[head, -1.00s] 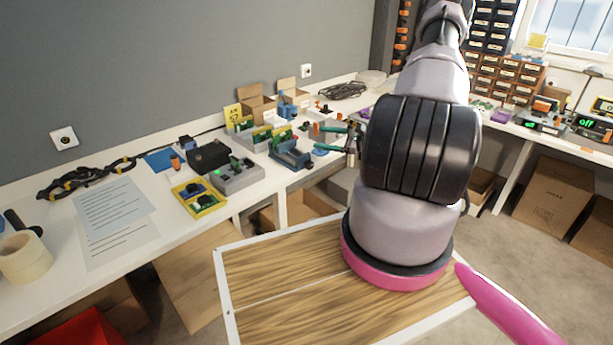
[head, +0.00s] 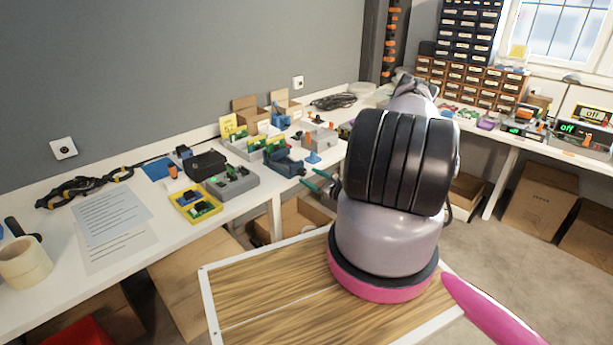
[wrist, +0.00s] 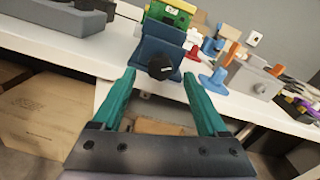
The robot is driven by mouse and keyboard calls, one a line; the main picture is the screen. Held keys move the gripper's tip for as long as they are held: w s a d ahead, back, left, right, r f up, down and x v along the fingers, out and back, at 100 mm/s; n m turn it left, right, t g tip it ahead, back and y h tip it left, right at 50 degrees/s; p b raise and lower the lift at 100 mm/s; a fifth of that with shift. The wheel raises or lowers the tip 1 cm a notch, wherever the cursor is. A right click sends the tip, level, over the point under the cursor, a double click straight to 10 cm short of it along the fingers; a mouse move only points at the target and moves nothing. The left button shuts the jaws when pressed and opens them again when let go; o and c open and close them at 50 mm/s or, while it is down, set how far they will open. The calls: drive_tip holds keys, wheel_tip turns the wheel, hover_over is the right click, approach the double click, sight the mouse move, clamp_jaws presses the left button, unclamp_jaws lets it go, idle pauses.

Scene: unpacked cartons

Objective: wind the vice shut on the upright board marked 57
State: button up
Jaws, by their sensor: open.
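The blue vice (head: 284,162) stands near the front edge of the white bench. In the wrist view the vice (wrist: 160,44) faces me, with its round black screw knob (wrist: 160,67) in front. A green board with a yellow edge (wrist: 172,12) stands upright just above the vice in that view; I cannot tell whether it is between the jaws, and no number is legible. My gripper (wrist: 158,76) is open and empty. Its teal fingers appear either side of the knob, with no contact clear. In the head view my gripper (head: 318,184) is in front of the bench edge, partly hidden by my arm.
Left of the vice are a grey box (head: 232,182) and a yellow tray (head: 196,206). Right of it are a blue-footed stand (head: 313,157) and a grey block with an orange lever (wrist: 250,76). A yellow card (head: 228,127) stands behind. Cartons sit under the bench.

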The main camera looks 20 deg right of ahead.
sight(301, 171)
drive_tip(key=shift+x, duration=1.4)
clamp_jaws()
drive_tip(key=shift+m, duration=0.4)
